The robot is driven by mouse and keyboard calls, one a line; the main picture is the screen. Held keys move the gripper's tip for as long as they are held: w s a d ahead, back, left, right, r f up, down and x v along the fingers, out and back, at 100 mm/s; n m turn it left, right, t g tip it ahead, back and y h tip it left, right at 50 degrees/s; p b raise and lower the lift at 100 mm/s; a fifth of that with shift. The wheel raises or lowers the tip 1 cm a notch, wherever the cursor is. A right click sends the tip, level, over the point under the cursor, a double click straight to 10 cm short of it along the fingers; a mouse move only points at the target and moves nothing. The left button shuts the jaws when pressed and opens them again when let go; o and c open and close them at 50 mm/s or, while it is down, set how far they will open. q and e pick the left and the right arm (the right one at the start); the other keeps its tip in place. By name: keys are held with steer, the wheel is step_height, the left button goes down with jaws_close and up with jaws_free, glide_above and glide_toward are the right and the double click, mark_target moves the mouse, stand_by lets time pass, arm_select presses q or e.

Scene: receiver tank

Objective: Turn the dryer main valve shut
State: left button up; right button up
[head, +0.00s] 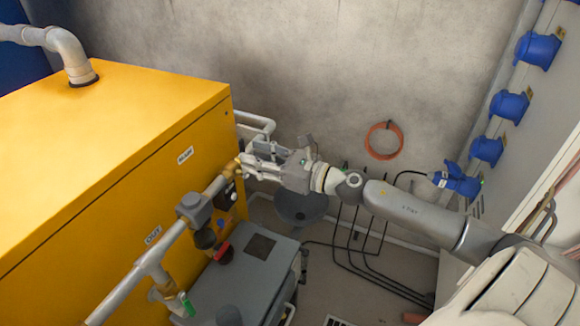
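My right gripper (252,162) reaches in from the right to the pipe end at the right edge of the yellow cabinet (120,150). Its fingers are beside or around a brass fitting (231,169); I cannot tell whether they touch it or how far they are closed. The pipe (133,276) runs along the cabinet's front and carries a grey round-bodied fitting (194,208). A red handle (223,254) shows below that fitting, and a green handle (187,304) lower left. I cannot tell for sure which one is the dryer main valve. My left gripper is out of view.
A grey box (240,275) stands below the pipe. A dark round vessel (300,207) is under my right wrist. Black cables (352,240) run down to the floor. Blue sockets (508,106) line the right wall, and an orange hose coil (384,140) hangs behind.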

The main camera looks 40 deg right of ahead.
steer(key=v, duration=1)
stand_by(0.5)
